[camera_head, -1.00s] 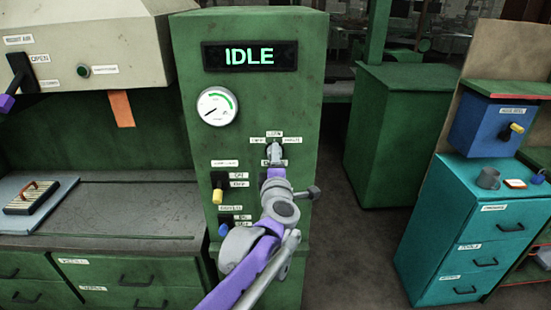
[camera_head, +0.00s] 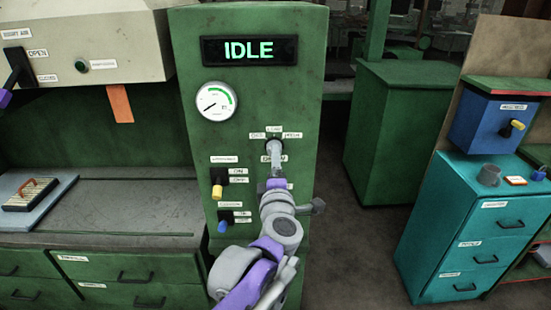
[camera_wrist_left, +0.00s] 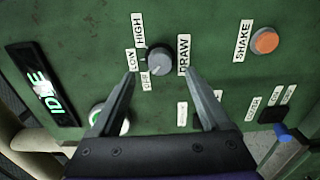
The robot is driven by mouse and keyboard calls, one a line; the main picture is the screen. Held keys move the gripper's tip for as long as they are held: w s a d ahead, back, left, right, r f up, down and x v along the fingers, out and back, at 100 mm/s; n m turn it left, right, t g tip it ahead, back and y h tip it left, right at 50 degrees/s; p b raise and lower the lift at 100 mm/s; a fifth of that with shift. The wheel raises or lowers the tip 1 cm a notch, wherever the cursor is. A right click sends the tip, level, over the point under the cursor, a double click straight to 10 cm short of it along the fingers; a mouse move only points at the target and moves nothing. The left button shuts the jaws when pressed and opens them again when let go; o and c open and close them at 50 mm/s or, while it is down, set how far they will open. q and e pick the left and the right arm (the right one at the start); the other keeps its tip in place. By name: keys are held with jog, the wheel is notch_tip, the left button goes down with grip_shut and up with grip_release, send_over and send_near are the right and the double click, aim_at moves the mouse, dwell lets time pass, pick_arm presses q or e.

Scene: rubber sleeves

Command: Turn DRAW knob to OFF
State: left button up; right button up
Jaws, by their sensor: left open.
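The DRAW knob (camera_wrist_left: 158,62) is round and dark with a grey face, on the green panel. Labels LOW, HIGH and OFF surround it on one side, with DRAW on the other. A pale mark shows on its lower-left face in the left wrist view, but I cannot tell exactly which label it points at. My left gripper (camera_wrist_left: 161,74) is open, with one finger to each side below the knob and a gap around it. My right gripper is not in view.
The panel also carries an IDLE display (camera_head: 249,50), a gauge (camera_head: 216,101), a yellow switch (camera_head: 217,188) and a blue switch (camera_head: 224,224). An orange SHAKE button (camera_wrist_left: 265,40) is to the right in the wrist view. A teal cabinet (camera_head: 470,225) stands at right.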

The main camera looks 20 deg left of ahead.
pick_arm(q)
jog(key=v, duration=0.5)
jog(key=shift+s, duration=0.15)
jog(key=s+d+f+m+g+h, duration=0.1)
jog(key=s+f+m+g+h, duration=0.2)
jog(key=s+f+m, duration=0.4)
jog(key=s+d+f+m+g+h, duration=0.1)
jog(key=s+f+m+g+h, duration=0.3)
jog(key=s+f+m, duration=0.4)
notch_tip(320, 180, down, 5)
jog(key=m+h, duration=0.1)
jog(key=m, duration=0.3)
jog(key=shift+s+d+g, duration=0.2)
jog(key=shift+d+g, duration=0.1)
jog(key=s+a+f+g+y, duration=0.1)
jog(key=s+a+f, duration=0.1)
jog(key=s, duration=0.1)
jog(key=s+a+f+m+g+y, duration=0.1)
jog(key=s+a+f+g, duration=0.1)
jog(key=s+f, duration=0.1)
jog(key=s+a+f+m+g+y, duration=0.1)
jog(key=s+a+f, duration=0.1)
jog(key=s+f, duration=0.1)
jog(key=shift+s+a+f, duration=0.15)
jog(key=shift+a, duration=0.05)
jog(key=shift+c, duration=0.2)
